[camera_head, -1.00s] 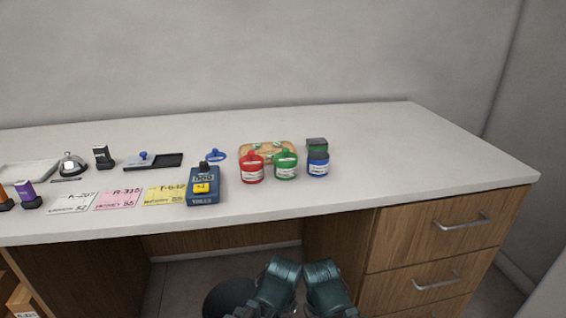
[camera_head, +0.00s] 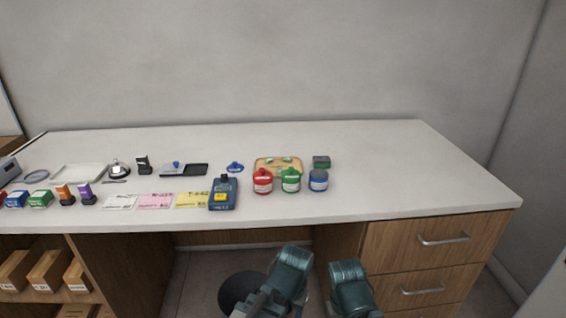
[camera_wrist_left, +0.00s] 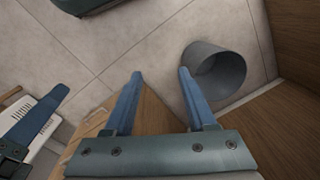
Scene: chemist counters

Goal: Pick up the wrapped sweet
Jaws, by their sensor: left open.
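A tan tray (camera_head: 264,162) lies on the counter behind the red and green jars, with small greenish and pale items in it. They may be wrapped sweets, but they are too small to tell apart. My left gripper (camera_wrist_left: 159,75) is open and empty in the left wrist view, pointing over the floor beside a grey bin. It is below and away from the counter top. One blue finger (camera_wrist_left: 38,114) at the left edge of that view looks like part of my right gripper; its opening cannot be judged.
Red (camera_head: 263,182), green (camera_head: 290,181) and blue (camera_head: 318,181) lidded jars stand in front of the tray. A blue device (camera_head: 223,194) and coloured cards (camera_head: 155,201) lie to their left. The grey bin (camera_wrist_left: 214,76) is on the floor. The counter's right end is clear.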

